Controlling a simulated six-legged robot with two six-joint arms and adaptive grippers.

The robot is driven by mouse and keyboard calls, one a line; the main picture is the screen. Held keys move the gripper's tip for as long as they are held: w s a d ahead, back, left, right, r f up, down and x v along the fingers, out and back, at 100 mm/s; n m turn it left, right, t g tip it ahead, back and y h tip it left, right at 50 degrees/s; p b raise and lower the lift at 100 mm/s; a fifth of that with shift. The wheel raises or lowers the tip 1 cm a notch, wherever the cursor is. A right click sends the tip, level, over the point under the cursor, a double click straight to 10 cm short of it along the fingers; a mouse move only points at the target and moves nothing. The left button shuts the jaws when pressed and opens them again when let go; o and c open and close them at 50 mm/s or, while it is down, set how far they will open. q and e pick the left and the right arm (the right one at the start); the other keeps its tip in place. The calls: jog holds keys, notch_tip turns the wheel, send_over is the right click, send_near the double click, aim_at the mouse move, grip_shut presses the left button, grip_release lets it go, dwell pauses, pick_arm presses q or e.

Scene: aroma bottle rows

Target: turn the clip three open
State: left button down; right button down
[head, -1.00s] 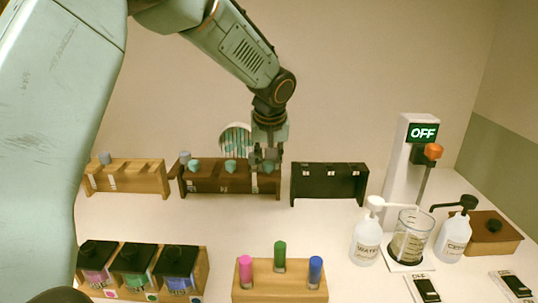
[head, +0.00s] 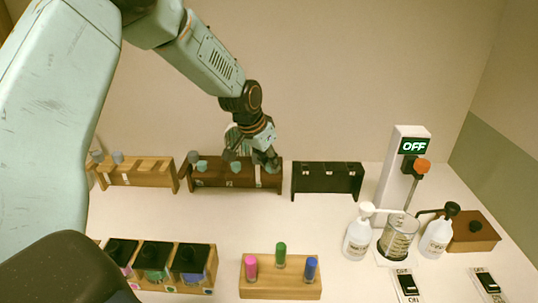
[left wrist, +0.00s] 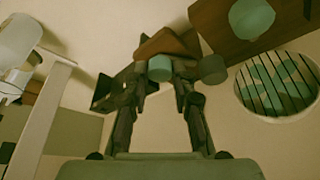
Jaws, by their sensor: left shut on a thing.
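The dark brown rack (head: 219,181) stands at the back, left of centre. It bears teal round clips: the left one (head: 202,166), the middle one (head: 236,167), and the third at its right end, largely hidden by my gripper in the head view. My left gripper (head: 266,160) is at that right end, its wrist tilted. In the left wrist view its fingers (left wrist: 160,88) are shut on the teal third clip (left wrist: 160,67). A grey knob (left wrist: 212,69) is just right of the fingertips there. My right gripper is not in view.
A light wood rack (head: 140,174) stands left of the brown rack, a black rack (head: 328,181) right. A round barred opening (left wrist: 278,84) is close by.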

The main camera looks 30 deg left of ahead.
pick_arm(q)
jog(key=shift+w+a+r+m+h+b, duration=0.15)
jog(key=shift+w+m+h+b, duration=0.15)
jog(key=shift+m, duration=0.4)
jog(key=m+h+b, duration=0.1)
jog(key=m+b, duration=0.1)
jog(key=shift+m, duration=0.4)
jog(key=shift+a+m+g+h+b, duration=0.1)
jog(key=shift+m+g+h+b, duration=0.2)
jog(key=shift+m+g+b, duration=0.55)
jog(key=shift+m+t, duration=0.35)
jog(key=c, duration=1.5)
grip_release()
jog(key=shift+c, duration=0.2)
jog(key=o, duration=0.4)
jog(key=shift+o, duration=0.2)
jog(key=shift+s, duration=0.1)
